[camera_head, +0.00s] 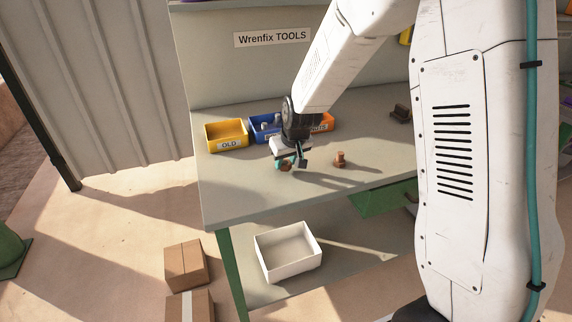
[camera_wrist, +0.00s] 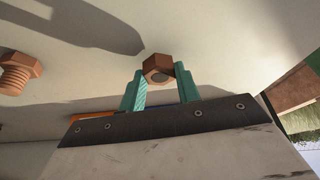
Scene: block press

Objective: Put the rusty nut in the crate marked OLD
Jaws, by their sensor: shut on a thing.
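The rusty nut (camera_wrist: 158,67) is brown and hexagonal, between the teal fingertips of my gripper (camera_wrist: 160,85) in the wrist view. My gripper is shut on it. In the head view the nut (camera_head: 285,167) shows at the tips of my gripper (camera_head: 291,162), over the workbench; I cannot tell whether it touches the top. The yellow crate marked OLD (camera_head: 229,144) stands on the bench to the left of and behind my gripper. Its inside looks empty from here.
A blue crate (camera_head: 256,134) with grey pieces stands right of the yellow one. An orange crate (camera_head: 326,122) is partly hidden behind my arm. A rusty bolt (camera_head: 340,160) stands right of my gripper and also shows in the wrist view (camera_wrist: 17,74). The front bench top is clear.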

